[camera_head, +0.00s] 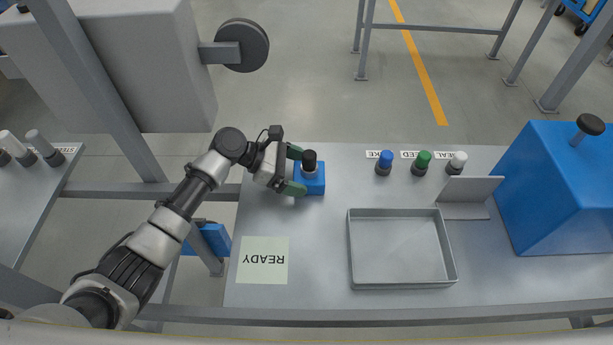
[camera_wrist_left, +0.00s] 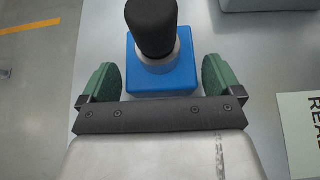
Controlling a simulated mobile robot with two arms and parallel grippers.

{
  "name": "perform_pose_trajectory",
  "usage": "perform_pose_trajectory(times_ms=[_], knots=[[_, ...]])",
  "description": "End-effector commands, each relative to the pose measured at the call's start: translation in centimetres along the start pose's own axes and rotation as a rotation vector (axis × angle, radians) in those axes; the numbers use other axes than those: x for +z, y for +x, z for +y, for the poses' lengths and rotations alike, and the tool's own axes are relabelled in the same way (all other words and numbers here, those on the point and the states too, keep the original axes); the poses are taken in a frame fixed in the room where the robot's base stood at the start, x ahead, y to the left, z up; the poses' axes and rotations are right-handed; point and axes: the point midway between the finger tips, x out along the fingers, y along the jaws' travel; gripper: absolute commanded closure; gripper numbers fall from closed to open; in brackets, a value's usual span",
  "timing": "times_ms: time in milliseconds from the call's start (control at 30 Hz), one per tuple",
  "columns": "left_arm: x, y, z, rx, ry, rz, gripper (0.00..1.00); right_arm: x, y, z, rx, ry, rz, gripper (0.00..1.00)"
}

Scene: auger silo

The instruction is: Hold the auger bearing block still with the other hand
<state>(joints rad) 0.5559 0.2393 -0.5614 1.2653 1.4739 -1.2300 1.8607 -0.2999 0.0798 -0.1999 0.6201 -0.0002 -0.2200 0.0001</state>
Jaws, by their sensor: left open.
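The auger bearing block is a blue square block (camera_head: 316,185) with a grey collar and a black knob (camera_head: 309,160) on top. It stands on the grey table near its back left edge. My left gripper (camera_head: 294,171) is open, with its green fingers on either side of the block's near part. In the left wrist view the blue block (camera_wrist_left: 160,80) lies just ahead between the open fingers (camera_wrist_left: 162,80), with a gap on both sides. The black knob (camera_wrist_left: 152,25) rises from it. My right gripper is not in view.
A grey tray (camera_head: 351,250) sits mid-table, with a READY mat (camera_head: 262,260) to its left. Blue (camera_head: 385,159), green (camera_head: 423,160) and white (camera_head: 457,160) knobs line the back edge. A large blue housing (camera_head: 555,190) stands at the right. The table (camera_head: 325,225) is clear in front of the block.

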Motion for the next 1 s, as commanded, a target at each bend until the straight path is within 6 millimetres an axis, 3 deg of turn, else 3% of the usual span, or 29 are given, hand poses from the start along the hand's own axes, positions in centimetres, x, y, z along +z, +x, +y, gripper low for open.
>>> perform_pose_trajectory(times_ms=[200,567,833,1000], knots=[[0.1,1.7,0.0,0.0,0.0,0.0,0.06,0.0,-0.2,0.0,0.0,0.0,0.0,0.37],[0.0,1.9,0.0,0.0,0.001,0.0,0.06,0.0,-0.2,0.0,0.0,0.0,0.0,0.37],[0.0,1.9,0.0,0.0,0.001,0.0,0.46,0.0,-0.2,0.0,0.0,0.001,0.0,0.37],[0.0,1.9,0.0,0.0,0.001,0.0,0.46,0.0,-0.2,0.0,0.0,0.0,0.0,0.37]])
